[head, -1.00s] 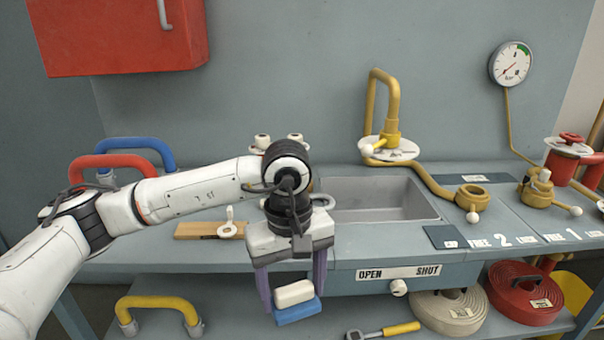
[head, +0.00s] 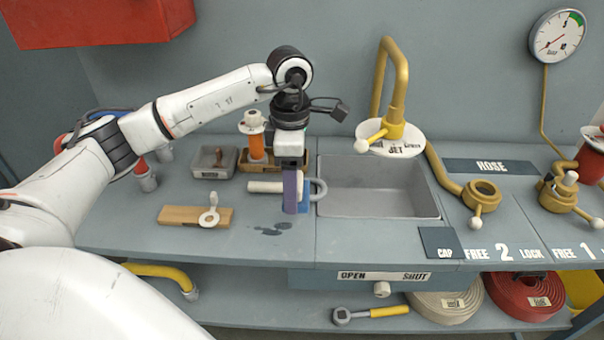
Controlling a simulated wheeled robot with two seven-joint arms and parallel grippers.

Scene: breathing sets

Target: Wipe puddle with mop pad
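The puddle is a small cluster of dark wet spots (head: 270,230) on the grey counter, left of the sink and near the front edge. My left gripper (head: 294,205) is upright, just behind and right of the puddle. Its purple fingers are seen nearly edge-on. They are shut on the mop pad, of which a blue strip (head: 305,202) shows beside the near finger; the rest is mostly hidden. I cannot tell whether the pad touches the counter. My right gripper is not in view.
The sink (head: 375,190) is right of the gripper. A wooden block with a white ring (head: 180,215) lies left of the puddle. A white cylinder (head: 262,187), an orange-and-white cylinder (head: 257,143) and a grey tray (head: 212,163) are behind. The counter around the puddle is clear.

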